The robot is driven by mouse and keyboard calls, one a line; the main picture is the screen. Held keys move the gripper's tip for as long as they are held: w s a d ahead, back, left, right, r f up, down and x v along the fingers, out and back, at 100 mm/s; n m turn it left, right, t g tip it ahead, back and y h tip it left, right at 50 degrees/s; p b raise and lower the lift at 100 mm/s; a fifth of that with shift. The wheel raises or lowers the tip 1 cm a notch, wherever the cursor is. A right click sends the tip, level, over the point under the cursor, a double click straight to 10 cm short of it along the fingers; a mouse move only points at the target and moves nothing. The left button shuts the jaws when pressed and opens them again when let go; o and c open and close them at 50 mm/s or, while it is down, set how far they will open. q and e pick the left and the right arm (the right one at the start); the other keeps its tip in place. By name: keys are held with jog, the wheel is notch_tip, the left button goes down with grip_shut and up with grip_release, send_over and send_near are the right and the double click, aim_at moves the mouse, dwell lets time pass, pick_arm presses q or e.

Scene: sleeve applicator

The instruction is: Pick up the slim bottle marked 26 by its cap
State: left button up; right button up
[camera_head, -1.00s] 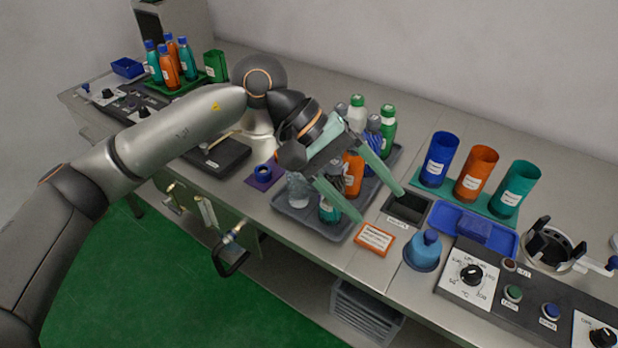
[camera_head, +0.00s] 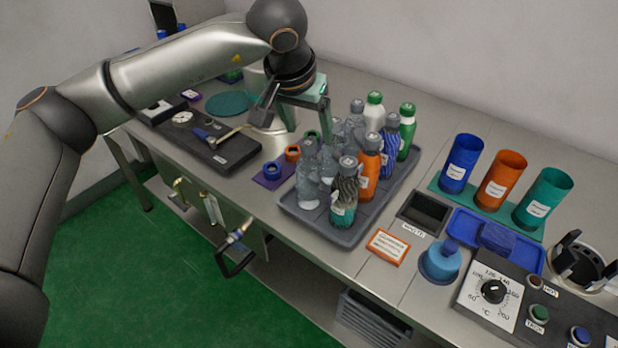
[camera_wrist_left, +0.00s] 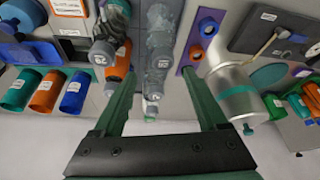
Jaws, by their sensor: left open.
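Several slim bottles stand upright on a grey tray (camera_head: 333,234): clear ones (camera_head: 307,180), a dark-striped one with a teal base (camera_head: 344,202), an orange one (camera_head: 368,166) and a blue one (camera_head: 390,142). The cap marks are too small to read surely, so I cannot tell which is 26. My left gripper (camera_head: 308,132) is open and empty, fingers down, at the tray's back left near the clear bottles. In the left wrist view, a grey numbered cap (camera_wrist_left: 163,62) on a clear bottle lies between the spread fingers. My right gripper is not in view.
Close neighbouring bottles crowd the tray. A purple mat (camera_head: 264,182) with blue and orange rings lies left of it, and a dark board (camera_head: 212,142) beyond. A waste opening (camera_head: 426,212), an orange sign (camera_head: 388,247) and a blue dispenser (camera_head: 440,262) are to the right.

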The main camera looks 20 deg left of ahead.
aim_at(309, 143)
pick_arm(q)
jog(key=shift+s+a+x, duration=0.15)
jog(key=shift+x, duration=1.2)
jog(key=shift+s+a+x, duration=0.1)
jog(key=shift+a+x, duration=0.05)
jog(key=shift+x, duration=1.25)
jog(key=shift+f, duration=0.1)
jog(key=shift+c, duration=0.3)
grip_shut()
